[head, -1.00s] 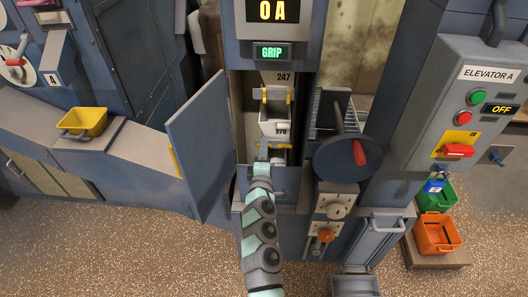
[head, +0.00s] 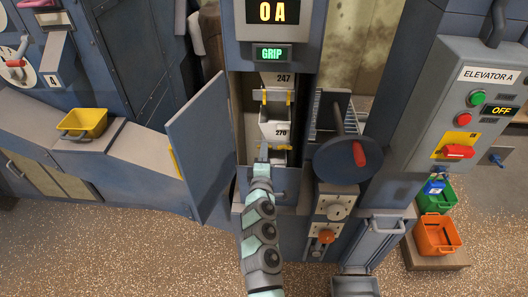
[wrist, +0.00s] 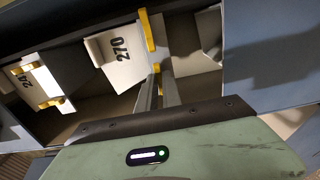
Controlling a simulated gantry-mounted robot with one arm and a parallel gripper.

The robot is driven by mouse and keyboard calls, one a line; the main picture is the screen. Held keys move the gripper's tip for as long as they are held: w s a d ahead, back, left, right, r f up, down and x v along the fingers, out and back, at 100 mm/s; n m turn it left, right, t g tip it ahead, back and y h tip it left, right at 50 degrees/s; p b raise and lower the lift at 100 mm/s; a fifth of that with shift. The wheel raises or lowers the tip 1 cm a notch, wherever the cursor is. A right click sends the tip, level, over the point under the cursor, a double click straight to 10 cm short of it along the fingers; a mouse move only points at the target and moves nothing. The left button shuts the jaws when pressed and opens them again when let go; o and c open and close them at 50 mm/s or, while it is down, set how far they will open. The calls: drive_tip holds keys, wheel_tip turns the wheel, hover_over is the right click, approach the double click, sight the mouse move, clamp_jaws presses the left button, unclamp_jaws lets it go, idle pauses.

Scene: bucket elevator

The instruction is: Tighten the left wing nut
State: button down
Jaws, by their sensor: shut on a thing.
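In the head view, the white bucket 270 (head: 272,131) hangs in the open elevator shaft below the plate marked 247 (head: 283,78). My gripper (head: 264,150) is at the lower left of bucket 270. In the wrist view, bucket 270 (wrist: 118,60) lies left of the fingers, and a yellow bar (wrist: 147,30) runs beside it. My gripper's two grey fingers (wrist: 158,88) are shut close together on the small yellow left wing nut (wrist: 156,69). The nut is mostly hidden by the fingers. A yellow right wing nut (head: 284,148) shows under the bucket in the head view.
The blue shaft door (head: 198,145) stands open to the left. A handwheel (head: 345,160) with a red handle is close on the right. The display reads GRIP (head: 271,54); the Elevator A panel (head: 478,110) reads OFF.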

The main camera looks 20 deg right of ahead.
drive_tip(key=shift+m+b, duration=0.3)
drive_tip(key=shift+m, duration=0.2)
drive_tip(key=shift+m+b, duration=5.55)
drive_tip(key=shift+m, duration=2.85)
drive_tip(key=c, duration=1.5)
unclamp_jaws()
